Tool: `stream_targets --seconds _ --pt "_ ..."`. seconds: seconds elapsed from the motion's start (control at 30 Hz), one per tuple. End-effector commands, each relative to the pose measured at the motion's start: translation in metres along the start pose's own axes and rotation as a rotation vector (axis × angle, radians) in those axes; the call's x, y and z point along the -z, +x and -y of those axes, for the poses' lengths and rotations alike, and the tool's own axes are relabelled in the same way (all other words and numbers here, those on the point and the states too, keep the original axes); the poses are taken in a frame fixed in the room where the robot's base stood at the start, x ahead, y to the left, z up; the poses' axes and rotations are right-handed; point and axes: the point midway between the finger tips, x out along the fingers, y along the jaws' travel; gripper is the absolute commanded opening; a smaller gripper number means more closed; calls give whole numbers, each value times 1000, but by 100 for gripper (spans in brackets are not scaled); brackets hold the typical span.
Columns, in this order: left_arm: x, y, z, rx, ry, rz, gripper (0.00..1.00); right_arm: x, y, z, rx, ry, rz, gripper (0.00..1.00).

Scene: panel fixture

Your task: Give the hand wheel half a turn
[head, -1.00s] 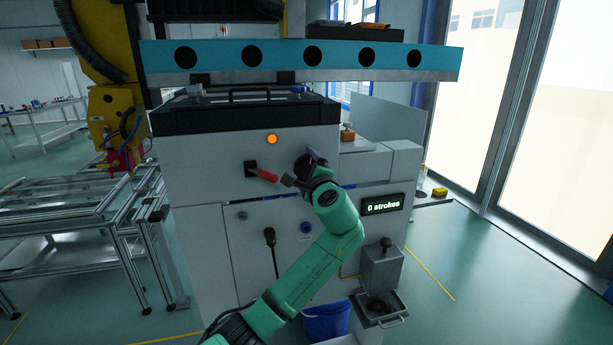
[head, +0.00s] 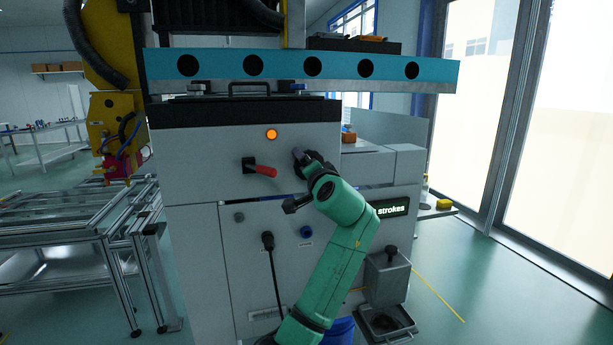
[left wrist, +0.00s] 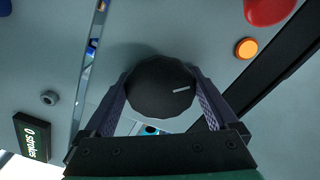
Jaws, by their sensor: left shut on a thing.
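The hand wheel (left wrist: 150,92) is a round black knob with a white line mark, seen face-on in the left wrist view. The mark lies right of the knob's middle, close to level. My left gripper (left wrist: 161,84) has one finger on each side of the knob and is shut on it. In the head view my left gripper (head: 303,160) is at the front panel of the grey machine (head: 210,160), and it hides most of the knob. My right gripper is in neither view.
Left of the knob is a red-handled lever (head: 264,171), with an orange lamp (head: 271,134) above. A strokes display (head: 392,209) is partly behind my arm. A teal beam (head: 435,70) with holes crosses above. A metal frame table (head: 70,225) stands at left.

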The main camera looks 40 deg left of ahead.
Motion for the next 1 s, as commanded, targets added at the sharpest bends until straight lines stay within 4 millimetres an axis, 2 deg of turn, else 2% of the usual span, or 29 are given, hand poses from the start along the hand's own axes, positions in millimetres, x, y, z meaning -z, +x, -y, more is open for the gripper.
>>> stream_targets --seconds 0.03,0.6,1.0 --pt "-4 0 -7 -7 -41 5 37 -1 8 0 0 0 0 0" --pt "-2 0 -9 -6 -552 7 37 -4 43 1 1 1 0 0" --pt "0 0 -8 -5 -737 8 37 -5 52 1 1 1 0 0"
